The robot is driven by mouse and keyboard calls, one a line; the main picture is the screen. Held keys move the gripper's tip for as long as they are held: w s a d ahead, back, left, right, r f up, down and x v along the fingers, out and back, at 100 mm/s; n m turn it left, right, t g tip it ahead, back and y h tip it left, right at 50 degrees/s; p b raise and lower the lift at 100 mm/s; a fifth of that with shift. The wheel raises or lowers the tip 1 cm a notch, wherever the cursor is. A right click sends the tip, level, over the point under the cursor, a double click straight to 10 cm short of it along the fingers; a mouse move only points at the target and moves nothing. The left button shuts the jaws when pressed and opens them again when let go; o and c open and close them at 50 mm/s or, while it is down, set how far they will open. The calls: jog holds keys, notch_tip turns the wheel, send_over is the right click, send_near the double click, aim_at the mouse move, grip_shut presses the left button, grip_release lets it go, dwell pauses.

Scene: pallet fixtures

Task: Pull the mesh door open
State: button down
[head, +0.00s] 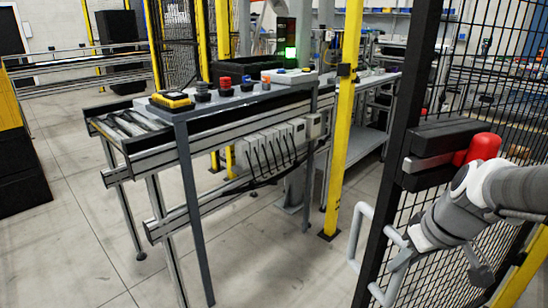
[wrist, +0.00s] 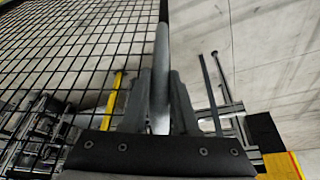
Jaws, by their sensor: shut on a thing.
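The mesh door (head: 402,90) is a black frame with black wire mesh at the right of the head view. Its mesh (wrist: 70,45) fills the left of the wrist view. A pale grey looped handle (head: 357,232) sits low on the door's near edge. My gripper (head: 401,258) is at this handle. In the wrist view the handle bar (wrist: 162,50) runs between the two fingers of my gripper (wrist: 160,85), which are shut on it. The fingertips are small and partly hidden in the head view. Floor shows between the door's edge and the yellow post.
A black latch box (head: 445,138) with a red knob (head: 484,147) is on the door above the handle. A yellow post (head: 344,120) stands left of the door. A conveyor bench (head: 187,115) with buttons stands farther left. The floor (head: 85,240) at front left is clear.

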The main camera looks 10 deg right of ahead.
jog(key=s+d, duration=0.2)
jog(key=s, duration=0.4)
jog(key=shift+d+r, duration=0.15)
jog(key=shift+d, duration=0.25)
dwell(0.4)
jog(key=c, duration=0.8)
grip_release()
jog(key=shift+o, duration=0.6)
jog(key=shift+a, duration=0.1)
jog(key=p+v, duration=0.6)
jog(key=v, duration=1.1)
jog(key=shift+s, duration=0.15)
jog(key=shift+a+r, duration=0.1)
jog(key=shift+a, duration=0.1)
